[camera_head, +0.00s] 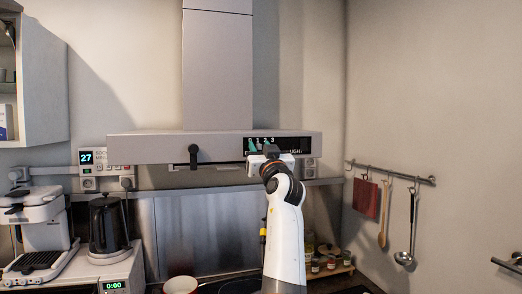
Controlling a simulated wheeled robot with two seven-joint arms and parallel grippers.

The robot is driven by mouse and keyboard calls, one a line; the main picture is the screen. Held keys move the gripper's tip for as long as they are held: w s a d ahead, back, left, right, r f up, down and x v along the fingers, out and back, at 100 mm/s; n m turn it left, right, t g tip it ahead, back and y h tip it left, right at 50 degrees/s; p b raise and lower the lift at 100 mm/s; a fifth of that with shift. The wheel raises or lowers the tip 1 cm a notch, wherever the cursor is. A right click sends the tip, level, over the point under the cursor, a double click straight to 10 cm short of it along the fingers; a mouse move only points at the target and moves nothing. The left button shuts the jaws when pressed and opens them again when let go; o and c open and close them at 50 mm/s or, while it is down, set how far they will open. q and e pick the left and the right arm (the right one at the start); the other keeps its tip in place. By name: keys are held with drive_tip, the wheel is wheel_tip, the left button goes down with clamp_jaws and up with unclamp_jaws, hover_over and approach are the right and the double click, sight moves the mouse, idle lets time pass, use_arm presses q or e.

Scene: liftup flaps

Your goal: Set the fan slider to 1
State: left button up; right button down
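The range hood (150,148) spans the middle of the view. Its black control panel (284,145) sits at the right of the front edge, with the marks 0, 1, 2, 3 and a light label at its right. The fan slider's knob cannot be made out; the fingers and wrist cover that part of the panel. Whether the fingers touch the slider is unclear. My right gripper is not in view.
A dark piece (193,156) hangs at the hood's front edge. Below left stand a coffee machine (40,231) and a black kettle (108,225). Utensils hang from a rail (390,173) on the right wall. Spice jars (331,262) stand behind my arm.

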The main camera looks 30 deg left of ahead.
use_arm(q)
drive_tip(key=shift+w+d+f, duration=0.1)
drive_tip(key=shift+d+f, duration=0.1)
drive_tip(key=b+v, duration=0.6)
drive_tip(key=v, duration=0.5)
drive_tip(key=shift+s+b, duration=0.3)
drive_tip(key=shift+s, duration=0.1)
drive_tip(key=shift+d+f, duration=0.1)
drive_tip(key=shift+d, duration=0.05)
